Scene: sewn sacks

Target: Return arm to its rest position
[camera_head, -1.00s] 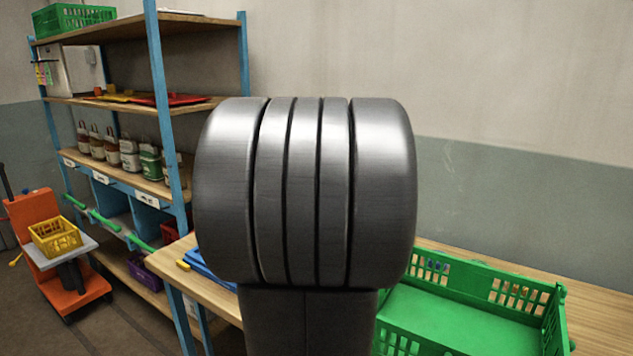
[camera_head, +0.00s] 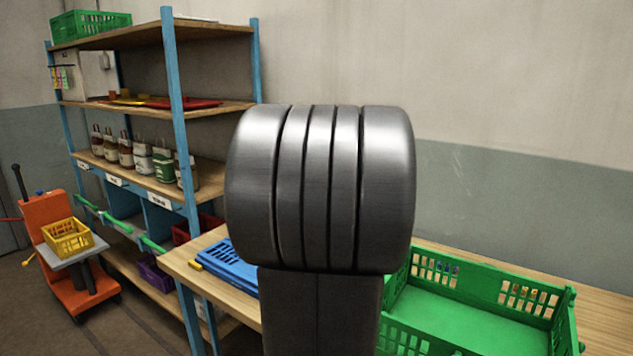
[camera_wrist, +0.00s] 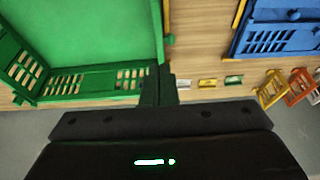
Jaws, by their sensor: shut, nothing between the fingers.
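In the wrist view my gripper (camera_wrist: 160,88) is shut and empty, its dark fingers together. It is seen against the edge of a green crate (camera_wrist: 85,20) and the wooden table (camera_wrist: 205,55). In the head view my grey arm link fills the middle and hides what lies behind it. My gripper does not show in that view.
The green crate (camera_head: 450,285) stands on the table (camera_head: 600,310) at the right; a blue crate (camera_head: 232,262) lies at the left end. A shelf (camera_head: 180,120) with several bottles stands behind. An orange cart (camera_head: 50,215) holds a yellow basket (camera_head: 66,236).

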